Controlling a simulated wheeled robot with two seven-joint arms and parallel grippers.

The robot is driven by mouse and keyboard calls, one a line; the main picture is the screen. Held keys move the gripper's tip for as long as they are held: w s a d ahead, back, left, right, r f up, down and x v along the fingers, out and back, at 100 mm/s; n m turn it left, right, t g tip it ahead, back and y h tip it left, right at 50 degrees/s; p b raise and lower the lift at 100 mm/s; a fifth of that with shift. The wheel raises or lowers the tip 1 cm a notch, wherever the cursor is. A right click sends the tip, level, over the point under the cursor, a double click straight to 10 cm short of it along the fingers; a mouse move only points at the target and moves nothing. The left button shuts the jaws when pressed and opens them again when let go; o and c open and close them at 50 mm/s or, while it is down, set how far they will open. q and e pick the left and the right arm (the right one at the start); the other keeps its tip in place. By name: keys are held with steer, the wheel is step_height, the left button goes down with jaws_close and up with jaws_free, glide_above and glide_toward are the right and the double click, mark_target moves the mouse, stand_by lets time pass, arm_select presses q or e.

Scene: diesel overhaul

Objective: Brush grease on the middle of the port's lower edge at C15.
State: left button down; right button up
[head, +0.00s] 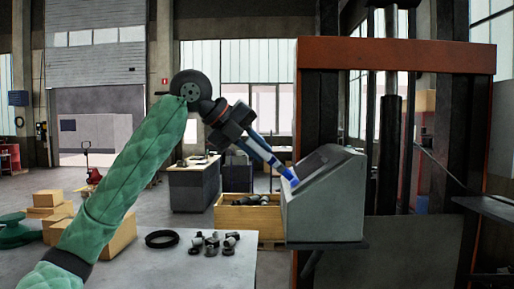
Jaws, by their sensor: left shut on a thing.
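My left gripper (268,156), on the green-sleeved arm from the left, is shut on a slim blue-and-white tool, seemingly the brush (291,178). The tool slants down to the right. Its lower end is at the left edge of the sloped top of a grey metal housing (322,212); I cannot tell whether it touches. A darker recessed area on the slope may be the port (318,161). Its lower edge is hard to make out and partly behind the tool. No C15 marking or grease is readable. My right gripper is out of view.
The housing sits on a dark ledge by an orange press frame (396,55). A pale table (195,268) holds a black ring (162,239) and several small dark and white parts. A wooden crate (228,219) stands behind.

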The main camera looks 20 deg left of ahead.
arm_select(q)
steer(key=shift+w+a, duration=0.15)
steer(key=shift+w, duration=0.45)
steer(key=shift+w+a, duration=0.25)
steer(key=shift+w, duration=0.75)
steer(key=w+a, duration=0.2)
steer(key=w, duration=0.4)
steer(key=shift+w, duration=0.15)
steer(key=shift+r, duration=0.1)
steer(key=shift+s+a+r, duration=0.2)
steer(key=shift+a+r, duration=0.35)
steer(key=shift+r, duration=0.2)
steer(key=shift+s+a+r, duration=0.15)
steer(key=shift+a+r, duration=0.45)
steer(key=shift+r, duration=0.2)
steer(key=shift+s+a+r, duration=0.2)
steer(key=shift+a+r, duration=0.35)
steer(key=shift+r, duration=0.2)
